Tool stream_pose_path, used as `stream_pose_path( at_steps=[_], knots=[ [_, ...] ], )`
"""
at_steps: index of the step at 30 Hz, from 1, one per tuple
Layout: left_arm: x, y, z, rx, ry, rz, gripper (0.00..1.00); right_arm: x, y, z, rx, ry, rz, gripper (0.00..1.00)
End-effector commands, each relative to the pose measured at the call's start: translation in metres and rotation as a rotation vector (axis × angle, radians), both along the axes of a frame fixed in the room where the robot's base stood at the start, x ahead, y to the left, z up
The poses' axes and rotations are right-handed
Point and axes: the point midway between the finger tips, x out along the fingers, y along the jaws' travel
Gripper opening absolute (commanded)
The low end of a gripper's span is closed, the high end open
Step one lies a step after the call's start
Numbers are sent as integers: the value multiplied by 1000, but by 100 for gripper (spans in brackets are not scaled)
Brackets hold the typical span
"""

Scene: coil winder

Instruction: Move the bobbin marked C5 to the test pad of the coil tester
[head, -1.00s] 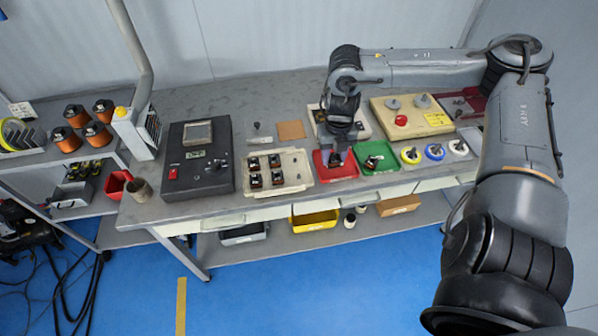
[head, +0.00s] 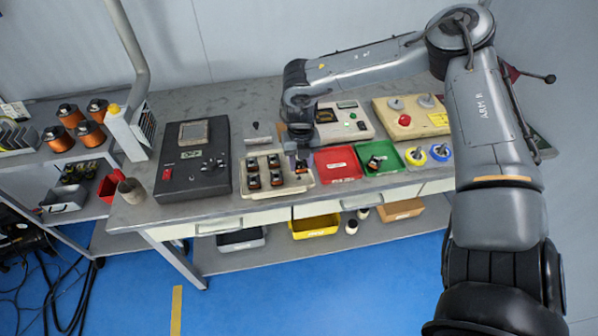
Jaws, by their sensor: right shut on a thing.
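My right gripper (head: 297,154) points down over the right part of a cream tray (head: 307,184) and is shut on a small dark bobbin with some orange on it (head: 302,167). I cannot read its mark, nor tell whether it touches the tray. Several similar bobbins (head: 275,179) stand in the left part of the tray. A cream instrument with a display and a green button (head: 350,118) stands behind the red bin, partly hidden by my right arm; it may be the coil tester. No test pad can be made out. My left gripper is not in view.
The green bin (head: 389,169) holds one dark part. A black console (head: 200,178) stands left of the tray. A cream box with a red button (head: 412,118) and coloured spools (head: 439,153) are at right.

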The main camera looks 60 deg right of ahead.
Motion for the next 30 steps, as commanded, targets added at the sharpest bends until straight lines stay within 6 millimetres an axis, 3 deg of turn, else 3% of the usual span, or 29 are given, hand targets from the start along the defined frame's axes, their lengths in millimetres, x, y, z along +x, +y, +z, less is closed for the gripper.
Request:
stream_pose_path(
  at_steps=[7, 15, 29, 30],
  knots=[
    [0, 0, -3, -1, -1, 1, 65, 5, 2, -8, 1, 1, 0, 10],
    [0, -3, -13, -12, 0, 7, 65, 4, 1, -38, 1, 1, 0, 10],
    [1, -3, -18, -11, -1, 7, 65, 4, 1, -44, -1, -1, -1, 10],
    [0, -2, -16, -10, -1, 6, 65, 4, 1, -42, -1, -1, -1, 45]
  ],
)
